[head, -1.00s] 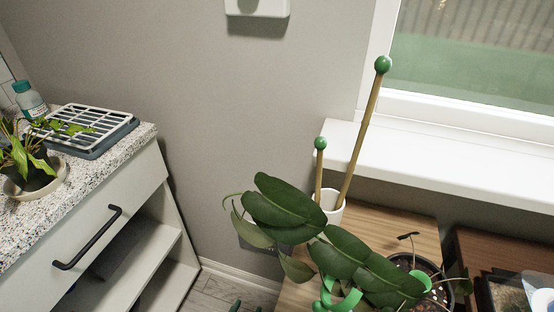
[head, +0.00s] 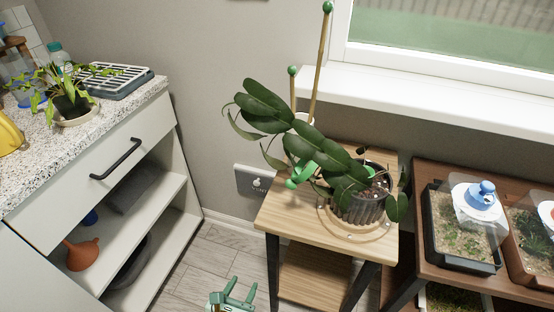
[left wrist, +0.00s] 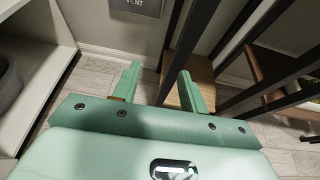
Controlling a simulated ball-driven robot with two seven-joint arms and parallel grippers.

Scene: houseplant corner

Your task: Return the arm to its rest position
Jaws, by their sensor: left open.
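My left gripper (head: 232,290) shows at the bottom of the head view, low over the floor between the cabinet and the plant stand. In the left wrist view its two green fingers (left wrist: 157,88) are apart with nothing between them, pointing toward the foot of the stand. The potted plant (head: 360,203) with long dark leaves stands on the wooden stand (head: 290,209), apart from the gripper. My right gripper is in neither view.
The white cabinet (head: 118,187) with open shelves is at left, holding an orange funnel (head: 82,254). The stand's dark legs (left wrist: 190,45) are close to the gripper. A brown table (head: 428,262) with planters is at right. Grey floor (head: 205,262) lies clear between cabinet and stand.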

